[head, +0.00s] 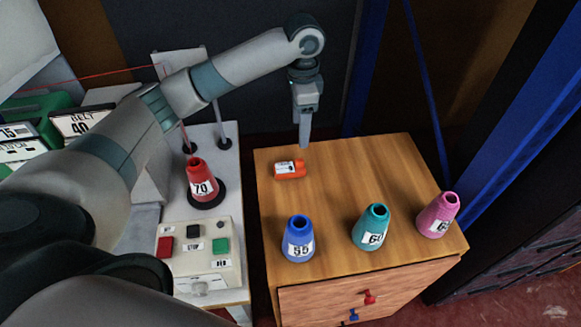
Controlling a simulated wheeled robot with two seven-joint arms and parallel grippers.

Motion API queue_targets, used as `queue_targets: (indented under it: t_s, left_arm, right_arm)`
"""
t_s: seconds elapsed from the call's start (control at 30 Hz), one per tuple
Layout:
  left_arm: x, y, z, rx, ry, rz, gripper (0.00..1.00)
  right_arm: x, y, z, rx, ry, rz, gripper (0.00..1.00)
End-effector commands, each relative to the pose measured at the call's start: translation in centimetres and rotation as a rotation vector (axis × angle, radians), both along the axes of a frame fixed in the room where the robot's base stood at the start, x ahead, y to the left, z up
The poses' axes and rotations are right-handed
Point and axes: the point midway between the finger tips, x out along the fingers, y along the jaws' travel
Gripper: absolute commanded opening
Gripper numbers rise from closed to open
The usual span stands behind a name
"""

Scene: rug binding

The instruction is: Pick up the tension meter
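A small orange device with a white label, which I take to be the tension meter (289,170), lies on the wooden top of a drawer cabinet (335,190), near its back left corner. My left gripper (304,146) points down just behind and slightly right of the device in the picture. Its fingers show as one narrow shape, so the gap between them cannot be seen. I see nothing held in it. My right gripper is not in view.
Blue (298,240), teal (370,228) and pink (438,215) cones stand along the cabinet's front. A red cone (201,181) stands on the machine at left, above a button panel (199,254). The cabinet top's back right is clear. A blue post (520,140) rises at right.

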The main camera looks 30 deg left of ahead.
Motion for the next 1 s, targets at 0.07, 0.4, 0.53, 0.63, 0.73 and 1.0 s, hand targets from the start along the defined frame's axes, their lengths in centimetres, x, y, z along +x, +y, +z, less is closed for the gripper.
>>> queue_targets:
  t_s: [0.07,0.4,0.53,0.63,0.73,1.0]
  left_arm:
    - [-0.1,0.0,-1.4,0.001,0.006,0.001,0.61]
    - [-0.1,0.0,-7.2,0.000,0.004,0.001,0.61]
    - [0.0,0.0,-8.4,0.001,0.001,0.000,0.61]
    - [0.0,0.0,-8.9,0.000,0.000,0.000,0.61]
    - [0.0,0.0,-8.9,0.000,0.000,0.000,0.61]
    - [0.0,0.0,-9.0,0.000,0.001,0.000,0.61]
  right_arm:
    - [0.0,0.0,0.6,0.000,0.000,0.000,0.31]
    - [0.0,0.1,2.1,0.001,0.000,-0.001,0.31]
    - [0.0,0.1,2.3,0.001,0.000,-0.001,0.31]
    - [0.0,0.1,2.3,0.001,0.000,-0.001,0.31]
    - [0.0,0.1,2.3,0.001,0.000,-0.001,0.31]
    - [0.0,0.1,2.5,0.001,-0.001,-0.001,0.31]
